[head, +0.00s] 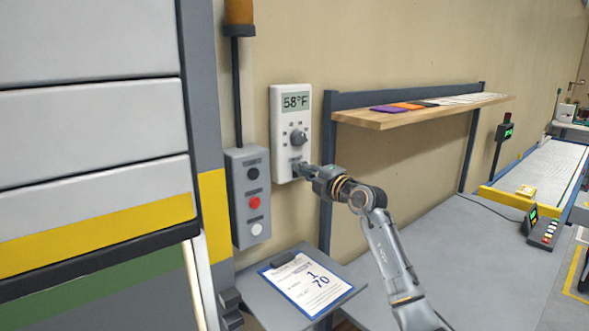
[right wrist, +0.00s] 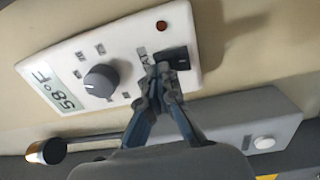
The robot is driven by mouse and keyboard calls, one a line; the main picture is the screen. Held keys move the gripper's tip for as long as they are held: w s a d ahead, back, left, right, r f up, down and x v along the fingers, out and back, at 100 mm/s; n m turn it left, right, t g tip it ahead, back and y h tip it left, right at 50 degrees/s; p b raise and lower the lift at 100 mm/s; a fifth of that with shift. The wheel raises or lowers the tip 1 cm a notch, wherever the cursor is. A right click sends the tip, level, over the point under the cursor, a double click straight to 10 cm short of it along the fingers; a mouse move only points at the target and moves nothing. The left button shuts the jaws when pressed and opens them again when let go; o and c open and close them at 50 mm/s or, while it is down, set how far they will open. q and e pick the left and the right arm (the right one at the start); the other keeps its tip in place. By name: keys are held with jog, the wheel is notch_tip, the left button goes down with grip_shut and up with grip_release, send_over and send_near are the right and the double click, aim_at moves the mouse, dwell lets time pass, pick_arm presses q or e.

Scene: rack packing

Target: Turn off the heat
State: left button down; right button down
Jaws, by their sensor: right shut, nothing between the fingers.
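A white thermostat (head: 278,150) is fixed to the wall, and its display (head: 295,102) reads 58°F. It has a grey dial (head: 298,137) in the middle and a dark switch (right wrist: 174,58) below it. A small red light (right wrist: 161,26) sits near the switch in the right wrist view. My right gripper (head: 302,170) is shut and empty, with its fingertips (right wrist: 158,74) at the edge of the switch. I cannot tell whether they touch it. The gripper hides part of the switch in the head view. My left gripper is not in view.
A grey button box (head: 238,205) with black, red and white buttons hangs left of the thermostat. A clipboard (head: 305,282) lies on a small grey stand below. A wooden shelf (head: 430,112) juts out to the right, above a grey worktop (head: 470,270). A roller door stands at left.

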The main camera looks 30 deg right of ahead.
jog(key=shift+a, duration=0.45)
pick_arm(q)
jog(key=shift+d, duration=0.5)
pick_arm(e)
jog(key=s+d, duration=0.1)
jog(key=s, duration=1.1)
jog(key=shift+f, duration=0.15)
jog(key=shift+d, duration=0.1)
